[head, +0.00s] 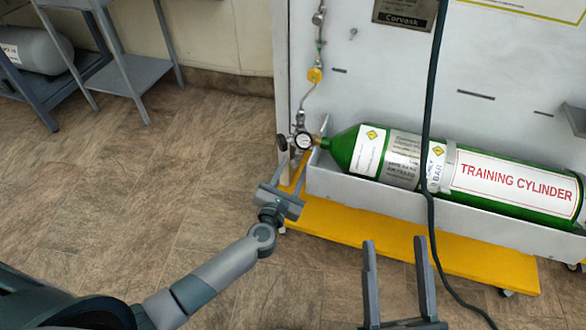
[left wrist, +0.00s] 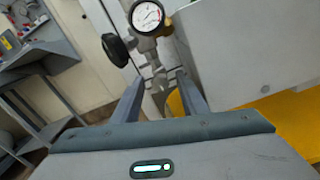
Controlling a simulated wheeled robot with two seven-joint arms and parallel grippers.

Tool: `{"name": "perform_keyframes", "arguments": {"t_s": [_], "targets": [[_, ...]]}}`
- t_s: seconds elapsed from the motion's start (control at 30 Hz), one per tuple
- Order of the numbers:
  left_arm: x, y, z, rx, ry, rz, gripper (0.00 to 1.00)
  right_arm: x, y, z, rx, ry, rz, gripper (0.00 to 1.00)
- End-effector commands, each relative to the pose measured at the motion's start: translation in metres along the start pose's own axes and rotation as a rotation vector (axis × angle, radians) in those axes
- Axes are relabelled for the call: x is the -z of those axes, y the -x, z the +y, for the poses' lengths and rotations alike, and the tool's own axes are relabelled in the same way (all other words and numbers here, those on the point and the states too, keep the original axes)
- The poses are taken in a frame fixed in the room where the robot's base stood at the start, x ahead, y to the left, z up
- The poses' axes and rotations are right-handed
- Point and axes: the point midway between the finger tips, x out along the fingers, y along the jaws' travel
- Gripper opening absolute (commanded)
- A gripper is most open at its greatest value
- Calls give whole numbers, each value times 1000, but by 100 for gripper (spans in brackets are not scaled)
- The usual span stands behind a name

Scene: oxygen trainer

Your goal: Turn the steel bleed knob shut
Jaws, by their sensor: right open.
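A pressure gauge (head: 303,141) sits on the valve assembly at the green cylinder's (head: 345,148) neck; the gauge is large in the left wrist view (left wrist: 147,17). A black round knob (left wrist: 116,48) is left of it. Below the gauge is a small steel part (left wrist: 156,82), seemingly the steel bleed knob; its shape is unclear. My left gripper (head: 294,147) is at the valve, fingers apart on either side of this steel part in the left wrist view (left wrist: 159,78). Contact cannot be told. My right gripper (head: 395,247) is open and empty, low in the head view.
The cylinder lies in a grey tray (head: 400,199) above a yellow base (head: 400,240). A dark cable (head: 430,120) hangs in front of the cylinder. A grey stand (head: 140,72) is at upper left. The brown floor (head: 130,180) at left is clear.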

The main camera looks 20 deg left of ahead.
Motion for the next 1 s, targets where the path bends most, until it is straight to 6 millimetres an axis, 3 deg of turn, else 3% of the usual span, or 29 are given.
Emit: {"name": "perform_keyframes", "arguments": {"t_s": [0.1, 0.3, 0.67, 1.0], "targets": [[0, 0, 0, 0, 0, 0, 40, 0, 0, 0, 1, 1, -1, 58], [0, 0, 0, 0, 0, 0, 0, -1, 0, 0, 2, 3, -3, 58], [-1, 0, 0, 0, -25, 0, 0, -5, -1, 2, 0, 2, -31, 58], [-2, 0, 0, 0, -167, 1, 0, -46, -1, 15, -23, 1, -264, 58]]}}
